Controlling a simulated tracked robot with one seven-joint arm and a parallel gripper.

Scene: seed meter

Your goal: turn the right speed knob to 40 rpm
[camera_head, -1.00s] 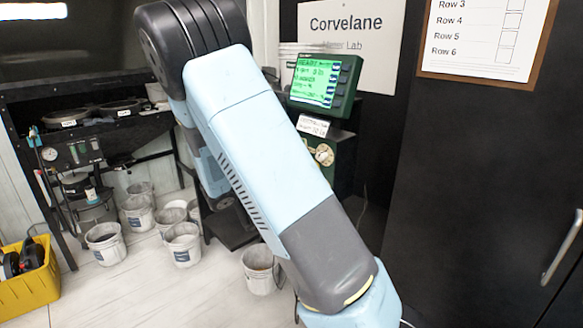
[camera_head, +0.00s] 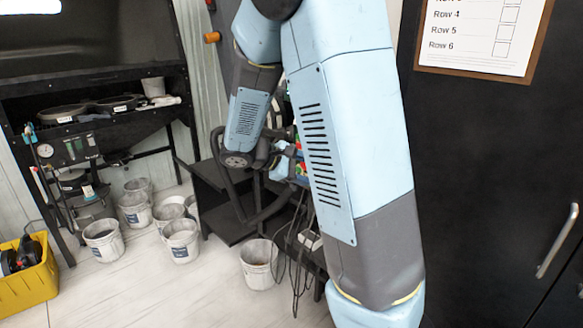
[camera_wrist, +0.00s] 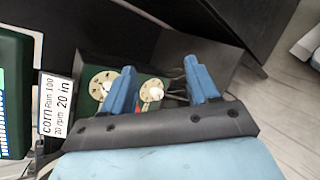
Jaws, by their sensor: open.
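In the wrist view, a dark green panel shows two cream dials. One dial (camera_wrist: 103,83) lies left of my near finger, which covers part of its edge. The other dial (camera_wrist: 152,90) has a pale round knob and appears between my two fingers. I cannot tell which is the right speed knob, and the pointers and scale marks are too small to read. My gripper (camera_wrist: 160,84) is open, its blue fingers wide apart, with nothing held. No contact with a knob is visible. In the head view my arm hides most of the panel.
In the head view, several white buckets (camera_head: 180,242) stand on the floor, a yellow crate (camera_head: 28,275) at left, and a dark cabinet (camera_head: 490,180) at right.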

